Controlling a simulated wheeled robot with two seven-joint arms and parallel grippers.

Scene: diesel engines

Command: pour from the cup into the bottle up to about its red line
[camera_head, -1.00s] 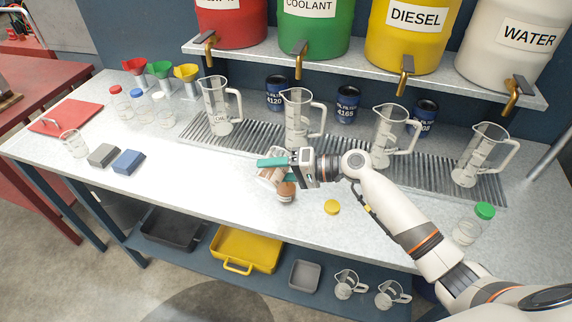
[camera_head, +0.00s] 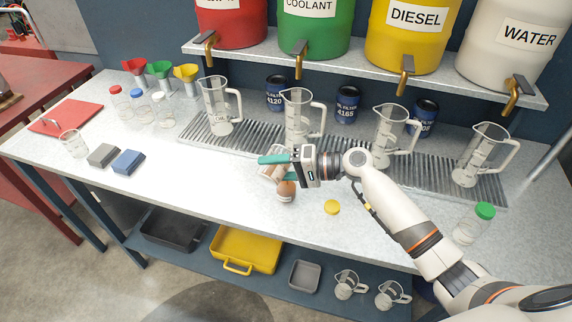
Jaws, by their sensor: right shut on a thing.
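My right gripper (camera_head: 275,158) is shut on a clear cup (camera_head: 270,175), which it holds tilted above the worktop. The cup's mouth is low and close to the bottle. The open bottle (camera_head: 286,191) stands upright below the gripper, with brownish liquid showing in it. The bottle's red line is too small to tell, so its level against the line cannot be judged. Part of the cup is hidden by the teal fingers. My left gripper is not in view.
A yellow cap (camera_head: 332,207) lies right of the bottle. Several measuring jugs stand behind on the drain grate (camera_head: 350,158). A green-capped bottle (camera_head: 467,226) is at the right. Blue (camera_head: 128,162) and grey (camera_head: 103,155) blocks lie left. The front worktop is mostly clear.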

